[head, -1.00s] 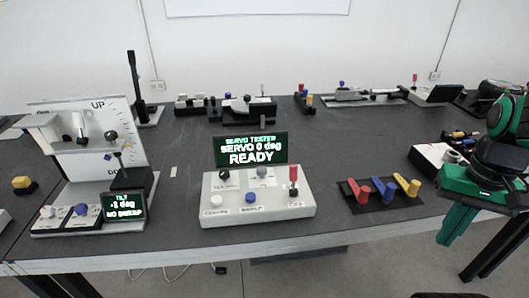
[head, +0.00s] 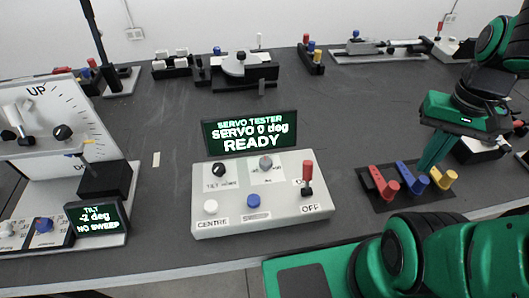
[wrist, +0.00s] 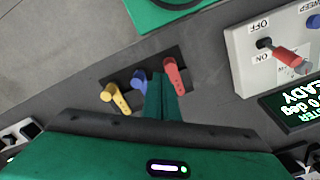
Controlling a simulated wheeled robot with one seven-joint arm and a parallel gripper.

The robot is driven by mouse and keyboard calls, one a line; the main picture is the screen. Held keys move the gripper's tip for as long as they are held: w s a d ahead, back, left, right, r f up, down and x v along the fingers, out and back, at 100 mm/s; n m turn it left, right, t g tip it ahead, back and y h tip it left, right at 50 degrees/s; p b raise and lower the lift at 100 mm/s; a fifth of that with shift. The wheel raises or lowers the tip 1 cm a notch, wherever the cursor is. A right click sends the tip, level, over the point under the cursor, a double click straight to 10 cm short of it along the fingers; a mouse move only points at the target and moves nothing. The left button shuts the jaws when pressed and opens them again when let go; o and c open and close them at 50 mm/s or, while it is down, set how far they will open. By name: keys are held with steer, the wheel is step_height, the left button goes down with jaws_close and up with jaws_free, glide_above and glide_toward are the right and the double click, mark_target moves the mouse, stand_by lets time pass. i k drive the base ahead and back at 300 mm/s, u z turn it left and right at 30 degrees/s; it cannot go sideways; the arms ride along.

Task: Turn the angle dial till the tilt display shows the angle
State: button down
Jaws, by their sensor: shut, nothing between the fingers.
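The tilt display (head: 97,217) is a small black screen at the left in the head view; it reads "TILT -2 deg NO SWEEP". It stands before the white tilt board (head: 85,95), which carries a black knob (head: 62,132). The servo tester (head: 262,222) is a white box with a black knob (head: 218,169), a grey dial (head: 265,163) on a scale and a red-tipped switch (head: 307,172). I cannot tell which knob is the angle dial. My gripper (head: 424,168) is shut and empty by the coloured levers, right of the tester. Its green fingers show in the wrist view (wrist: 160,95).
The tester's screen (head: 252,134) reads "SERVO 0 deg READY". Red, blue and yellow levers (head: 383,182) stand on a black plate near my fingers. Other devices line the back of the dark table (head: 340,110). The table's middle is clear.

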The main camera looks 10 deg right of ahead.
mark_target(266, 162)
steer(key=z, duration=0.05)
steer(key=k, duration=0.5)
steer(key=z, duration=1)
steer(key=k, duration=0.95)
steer(key=u, duration=1.05)
steer(key=i, duration=1.05)
